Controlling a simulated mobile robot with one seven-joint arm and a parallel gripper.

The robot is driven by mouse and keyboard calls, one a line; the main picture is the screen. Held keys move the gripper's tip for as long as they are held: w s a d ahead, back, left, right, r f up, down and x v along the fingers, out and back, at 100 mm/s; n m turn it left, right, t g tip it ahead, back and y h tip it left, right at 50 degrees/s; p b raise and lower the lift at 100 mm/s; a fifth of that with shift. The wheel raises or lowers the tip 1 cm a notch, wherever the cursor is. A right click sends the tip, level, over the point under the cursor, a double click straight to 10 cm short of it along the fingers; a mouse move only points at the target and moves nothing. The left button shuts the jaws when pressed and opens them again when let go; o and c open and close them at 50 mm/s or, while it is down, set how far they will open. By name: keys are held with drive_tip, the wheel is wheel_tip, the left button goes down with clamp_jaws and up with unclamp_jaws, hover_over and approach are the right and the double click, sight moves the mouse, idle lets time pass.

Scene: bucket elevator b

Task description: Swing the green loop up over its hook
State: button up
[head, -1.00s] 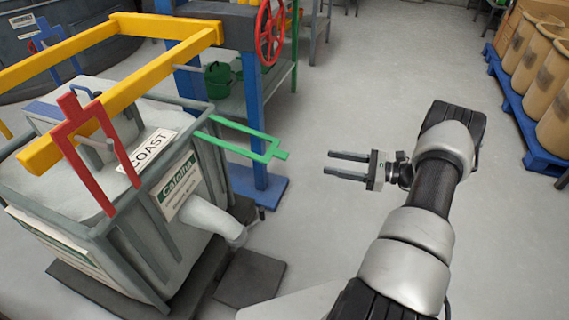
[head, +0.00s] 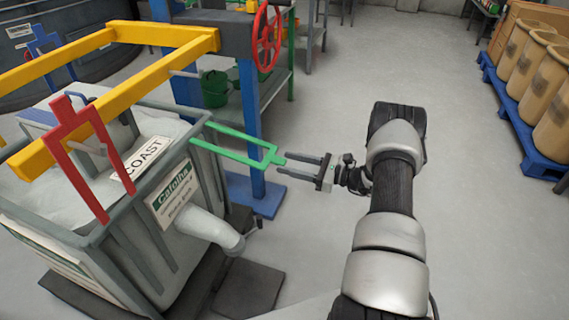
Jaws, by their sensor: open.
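The green loop (head: 243,158) is a flat U-shaped bar with a short tab at its outer end. It sticks out to the right from the upper edge of the grey bin (head: 121,222), hanging out roughly level. My gripper (head: 300,166) is open and empty, its two fingers pointing left at the tab. The fingertips are very close to the tab; I cannot tell whether the tab lies between them. A short grey peg (head: 185,73) on the yellow frame (head: 165,38) above the loop looks like its hook.
A red loop (head: 72,140) stands upright against the yellow frame. A blue post (head: 250,130) and a shelf with a green watering can (head: 215,88) stand behind the green loop. A red handwheel (head: 266,38) is above. The floor to the right is clear up to the blue pallet (head: 530,125).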

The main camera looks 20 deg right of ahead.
drive_tip(key=shift+x, duration=1.05)
